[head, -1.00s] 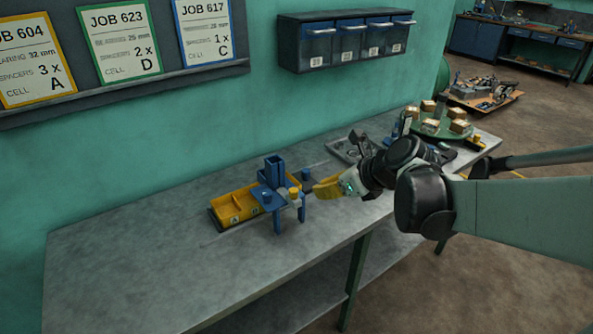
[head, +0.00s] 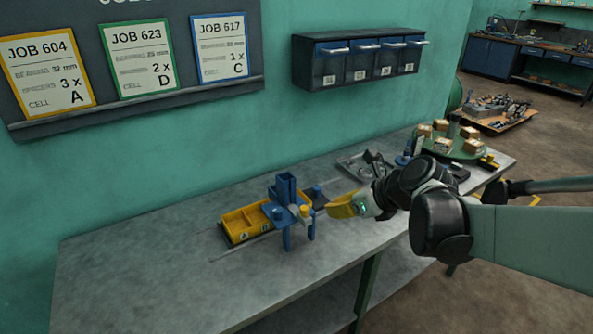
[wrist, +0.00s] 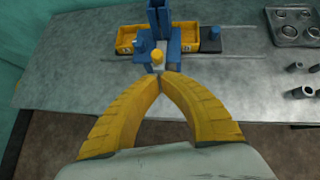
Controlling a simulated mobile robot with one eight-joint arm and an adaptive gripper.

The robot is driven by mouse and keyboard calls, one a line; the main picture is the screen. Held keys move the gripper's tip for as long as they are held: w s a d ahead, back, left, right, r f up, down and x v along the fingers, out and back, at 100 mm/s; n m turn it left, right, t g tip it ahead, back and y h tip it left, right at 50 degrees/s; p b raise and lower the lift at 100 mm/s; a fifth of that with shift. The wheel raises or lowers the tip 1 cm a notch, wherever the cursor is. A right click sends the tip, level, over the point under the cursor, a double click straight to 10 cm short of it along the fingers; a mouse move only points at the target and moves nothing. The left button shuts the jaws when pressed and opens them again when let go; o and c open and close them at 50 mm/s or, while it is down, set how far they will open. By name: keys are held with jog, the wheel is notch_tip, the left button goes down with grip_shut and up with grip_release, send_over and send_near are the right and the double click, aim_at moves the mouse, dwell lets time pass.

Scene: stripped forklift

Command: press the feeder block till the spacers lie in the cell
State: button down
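The blue feeder stand (head: 287,190) with its tall upright chute stands on the bench; it also shows in the wrist view (wrist: 160,15). A small grey block with a yellow knob (wrist: 157,57), seemingly the feeder block, sits at its front; its knob also shows in the head view (head: 306,210). The yellow tray of cells (head: 239,218) passes behind the stand and shows on both sides of it in the wrist view (wrist: 185,48). My gripper (wrist: 162,76) has its yellow fingertips together, close in front of the knob; contact cannot be told. No spacers are visible in the cells.
Thin rails (wrist: 105,60) run along the bench beside the tray. A metal parts tray (wrist: 290,42) and several dark cylinders (wrist: 296,68) lie to the right. A green turntable with boxes (head: 462,152) stands farther right. The bench's front left is clear.

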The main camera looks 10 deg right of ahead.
jog(key=shift+s, duration=0.1)
jog(key=shift+g, duration=0.3)
jog(key=s, duration=0.1)
jog(key=s+d, duration=0.1)
jog(key=s, duration=0.2)
jog(key=shift+s+d+r+p, duration=0.2)
jog(key=shift+s+d+p, duration=0.05)
jog(key=shift+s+p, duration=0.15)
jog(key=b, duration=0.5)
send_near(306, 219)
jog(key=x, duration=0.6)
jog(key=shift+s+f, duration=0.25)
jog(key=shift+f, duration=0.15)
jog(key=shift+w+a+r, duration=0.1)
jog(key=shift+w+a, duration=0.1)
jog(key=shift+w, duration=0.25)
